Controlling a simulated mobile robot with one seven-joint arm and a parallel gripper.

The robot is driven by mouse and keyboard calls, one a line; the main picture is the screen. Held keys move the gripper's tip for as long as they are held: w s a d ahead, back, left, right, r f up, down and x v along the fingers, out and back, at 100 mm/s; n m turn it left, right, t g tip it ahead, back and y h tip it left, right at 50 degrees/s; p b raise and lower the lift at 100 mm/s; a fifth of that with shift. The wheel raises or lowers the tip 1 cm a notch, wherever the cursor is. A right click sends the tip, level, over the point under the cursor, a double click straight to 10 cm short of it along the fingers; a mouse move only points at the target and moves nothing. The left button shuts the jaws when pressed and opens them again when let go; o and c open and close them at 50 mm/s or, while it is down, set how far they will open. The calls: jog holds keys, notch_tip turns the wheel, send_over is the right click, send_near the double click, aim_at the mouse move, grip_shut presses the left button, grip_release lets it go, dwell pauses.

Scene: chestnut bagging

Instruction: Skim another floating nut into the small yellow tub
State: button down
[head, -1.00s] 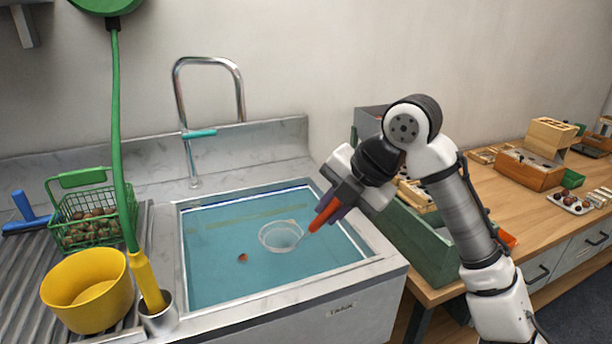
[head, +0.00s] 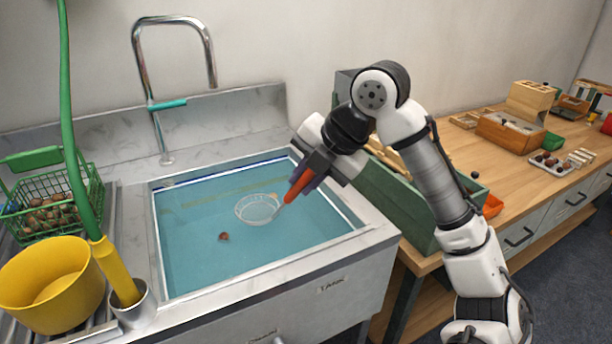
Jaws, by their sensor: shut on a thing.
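My gripper (head: 308,178) is shut on the orange-red handle of a skimmer (head: 294,189). The skimmer's pale round bowl (head: 257,208) is over or at the water in the sink, and it looks empty. One brown nut (head: 223,237) is in the water to the left of the bowl and nearer the front, apart from it. The small yellow tub (head: 82,283) stands on the ribbed drainboard left of the sink. I see no nuts on the visible part of its inside.
A green wire basket (head: 40,205) of nuts stands behind the tub. A metal cup (head: 136,306) with a yellow-handled tool and green hose is between tub and sink. The tap (head: 150,90) rises at the sink's back. A wooden bench (head: 470,150) is right.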

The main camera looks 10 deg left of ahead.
jog(key=shift+f+b, duration=4.05)
jog(key=shift+f, duration=0.5)
jog(key=shift+s+a+r+b, duration=0.6)
jog(key=shift+s+a, duration=1.8)
jog(key=shift+a, duration=1.2)
notch_tip(320, 180, up, 12)
jog(key=p, duration=1.2)
